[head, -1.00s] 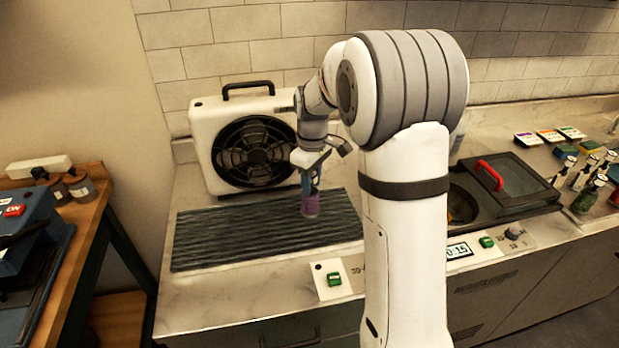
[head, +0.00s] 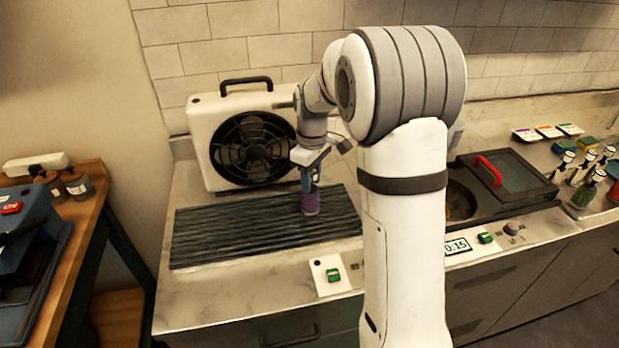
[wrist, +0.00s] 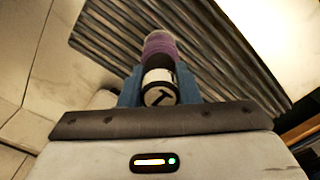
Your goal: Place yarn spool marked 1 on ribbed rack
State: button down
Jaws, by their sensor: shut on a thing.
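The purple yarn spool (head: 310,203) is upright at the ribbed rack, right of the rack's middle in the head view. In the wrist view the spool (wrist: 160,46) shows a white end with a black mark like a 1. My gripper (head: 309,184) points down from above and is shut on the spool; its blue fingers (wrist: 158,88) stand on both sides of it in the wrist view. The dark ribbed rack (head: 225,234) lies flat on the counter. The spool's lower end appears to meet the ribs, but I cannot tell whether it rests on them.
A white fan (head: 203,130) with a black handle stands behind the rack. A green button panel (head: 325,272) sits at the counter's front edge. A lidded dark basin (head: 520,178) and several bottles (head: 586,188) are to the right. The rack's left part is bare.

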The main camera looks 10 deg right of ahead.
jog(key=shift+f+b, duration=0.35)
jog(key=shift+f, duration=0.15)
dwell(0.3)
jog(key=c, duration=0.6)
grip_release()
jog(key=shift+r+p, duration=2.5)
jog(key=shift+r, duration=1)
